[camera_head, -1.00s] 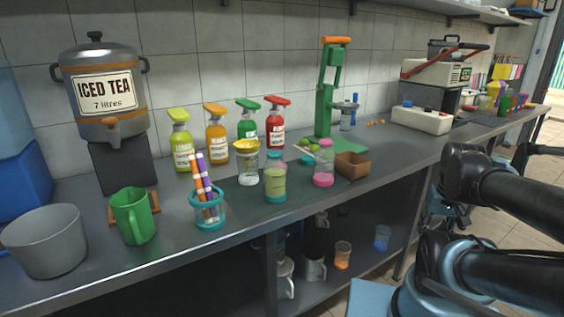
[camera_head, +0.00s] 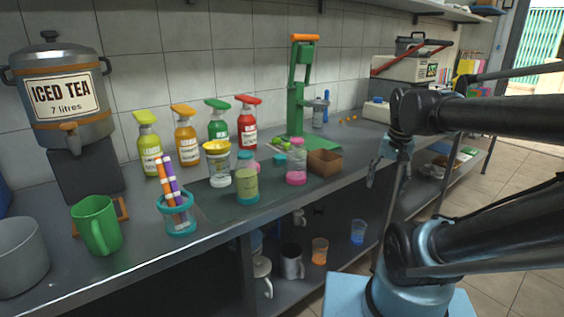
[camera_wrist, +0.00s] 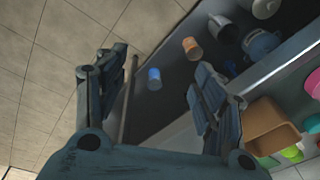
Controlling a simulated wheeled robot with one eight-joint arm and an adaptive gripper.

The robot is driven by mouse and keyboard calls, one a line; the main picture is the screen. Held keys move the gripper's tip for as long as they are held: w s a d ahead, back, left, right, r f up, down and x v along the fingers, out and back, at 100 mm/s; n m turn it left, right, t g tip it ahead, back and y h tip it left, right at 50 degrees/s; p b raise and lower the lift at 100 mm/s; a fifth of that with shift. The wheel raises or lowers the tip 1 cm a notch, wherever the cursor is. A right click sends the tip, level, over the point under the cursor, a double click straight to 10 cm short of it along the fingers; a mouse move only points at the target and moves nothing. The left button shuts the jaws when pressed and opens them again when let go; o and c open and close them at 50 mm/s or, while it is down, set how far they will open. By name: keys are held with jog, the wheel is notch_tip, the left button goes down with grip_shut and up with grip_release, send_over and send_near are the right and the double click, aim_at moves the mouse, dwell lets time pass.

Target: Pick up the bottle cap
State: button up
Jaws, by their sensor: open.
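A small teal piece (camera_head: 281,160) that may be the bottle cap lies on the counter, left of the brown box (camera_head: 324,162) and beside a clear bottle with a pink base (camera_head: 296,167). It is too small to be sure. My gripper (camera_head: 384,178) hangs fingers-down in front of the counter edge, right of the brown box and apart from everything. In the wrist view my gripper (camera_wrist: 160,64) is open and empty, above the floor and lower shelf. There the brown box (camera_wrist: 272,125) is at the right, with small coloured things partly cut off.
Cups stand on the lower shelf, including an orange one (camera_head: 320,250). Counter space right of the brown box looks fairly clear.

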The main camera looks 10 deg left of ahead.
jog(key=w+a+r+m+g, duration=0.1)
jog(key=w+a+r+m, duration=0.1)
jog(key=w+a+r, duration=0.45)
jog(key=w+a+r+m, duration=0.3)
jog(key=w+a, duration=0.1)
jog(key=a, duration=0.5)
jog(key=w+a+r+m+g, duration=0.1)
jog(key=w+a+r+m, duration=0.1)
jog(key=w+a+r, duration=0.4)
jog(key=m, duration=0.3)
send_over(280, 156)
jog(key=shift+y, duration=0.3)
jog(key=f, duration=1.1)
jog(key=shift+w+d+f, duration=0.3)
jog(key=shift+s+a+f, duration=0.1)
jog(key=shift+s+f, duration=0.1)
jog(key=shift+f, duration=1.3)
jog(key=shift+s+a+f, duration=0.1)
jog(key=shift+s+f, duration=0.05)
jog(key=shift+f, duration=1.3)
jog(key=c, duration=0.9)
